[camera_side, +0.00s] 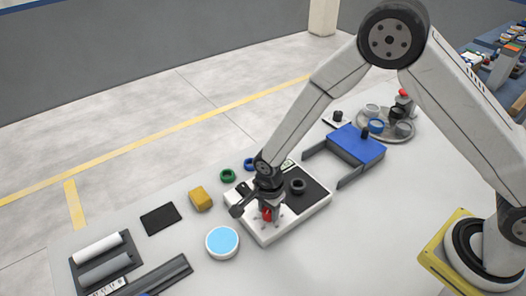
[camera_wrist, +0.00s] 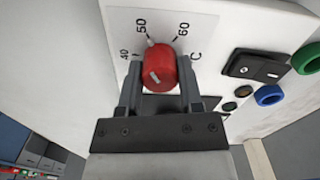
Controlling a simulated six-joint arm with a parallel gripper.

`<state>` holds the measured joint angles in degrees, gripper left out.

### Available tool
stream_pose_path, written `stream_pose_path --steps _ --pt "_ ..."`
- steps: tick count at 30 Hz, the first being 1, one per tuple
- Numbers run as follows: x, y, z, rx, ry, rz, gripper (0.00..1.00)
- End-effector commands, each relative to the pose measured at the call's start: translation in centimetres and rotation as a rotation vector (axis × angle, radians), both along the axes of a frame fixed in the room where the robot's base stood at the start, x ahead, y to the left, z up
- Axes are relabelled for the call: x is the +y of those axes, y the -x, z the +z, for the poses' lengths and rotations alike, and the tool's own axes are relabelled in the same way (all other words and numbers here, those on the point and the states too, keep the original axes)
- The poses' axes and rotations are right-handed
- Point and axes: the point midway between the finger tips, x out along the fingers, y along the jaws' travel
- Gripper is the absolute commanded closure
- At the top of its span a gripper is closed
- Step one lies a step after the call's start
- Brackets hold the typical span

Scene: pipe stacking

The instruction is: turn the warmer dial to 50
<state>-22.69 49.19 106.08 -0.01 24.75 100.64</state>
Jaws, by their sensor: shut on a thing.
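The red warmer dial (camera_wrist: 160,70) sits between the two fingers of my gripper (camera_wrist: 160,92), which is shut on it. The scale around it reads 40, 50 and 60 with a C. A pale mark shows at the dial's upper-left edge, by the 50; I cannot tell if it is the pointer or a scale tick. A short white line also shows on the dial's front face. In the side view the red dial (camera_side: 267,214) shows under my gripper (camera_side: 266,209), at the near edge of the white warmer (camera_side: 273,235) with its dark top plate.
A dark ring (camera_side: 297,186) sits on the warmer's plate. A white dish with a blue top (camera_side: 222,241) stands close on the left. Green (camera_side: 227,175) and blue (camera_side: 249,164) rings lie behind, near a yellow block (camera_side: 201,199). A blue stand (camera_side: 356,145) is at the right.

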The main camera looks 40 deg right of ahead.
Motion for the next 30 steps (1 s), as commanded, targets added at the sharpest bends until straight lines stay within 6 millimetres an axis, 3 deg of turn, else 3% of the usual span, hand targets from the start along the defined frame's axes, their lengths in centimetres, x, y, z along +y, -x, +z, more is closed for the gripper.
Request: stream_pose_path --steps 13,14,15,17,30 --pt "0.09 0.04 0.02 0.000 0.000 -0.014 1.00" --pt "0.09 0.04 0.02 0.000 0.000 -0.014 0.48" --pt "0.08 0.04 0.02 0.000 0.000 -0.014 0.35" --pt "0.08 0.03 0.02 0.000 0.000 -0.014 0.19" --pt "0.04 -0.02 0.29 -0.001 0.000 -0.014 0.19"
